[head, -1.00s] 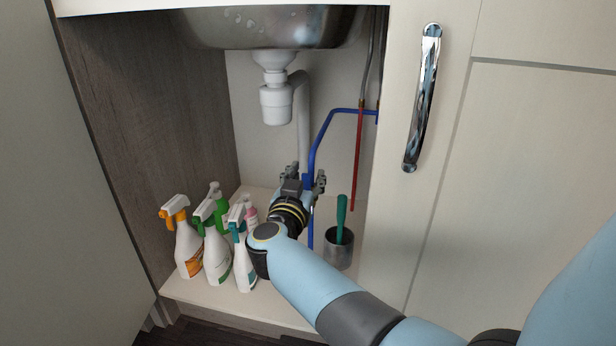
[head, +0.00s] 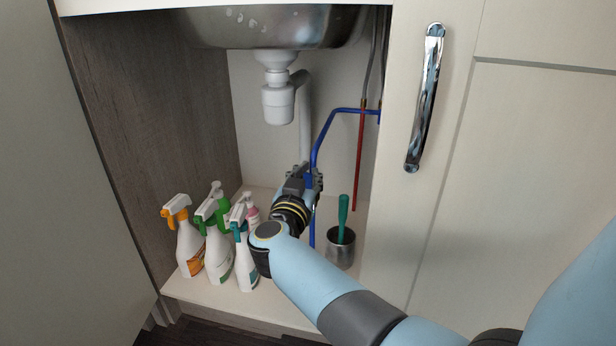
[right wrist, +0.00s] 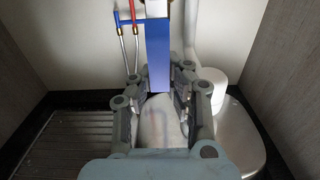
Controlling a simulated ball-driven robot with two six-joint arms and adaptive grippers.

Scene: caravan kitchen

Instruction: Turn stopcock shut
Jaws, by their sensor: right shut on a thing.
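The stopcock sits on the blue pipe (head: 318,140) inside the open cupboard under the sink; in the head view my right gripper hides most of it. In the right wrist view the stopcock's flat blue handle (right wrist: 158,52) stands between the fingers, its near end gripped. My right gripper (head: 311,178) is shut on this handle; its two fingers (right wrist: 162,82) lie on either side of it. The valve body behind the handle is mostly hidden, so its exact setting cannot be told. My left gripper is not in view.
Several spray bottles (head: 217,255) stand left of my right forearm. A metal cup (head: 340,252) with a green-handled brush (head: 343,215) stands close on the right. A red pipe (head: 359,160) and a white drain trap (head: 279,103) hang behind and above.

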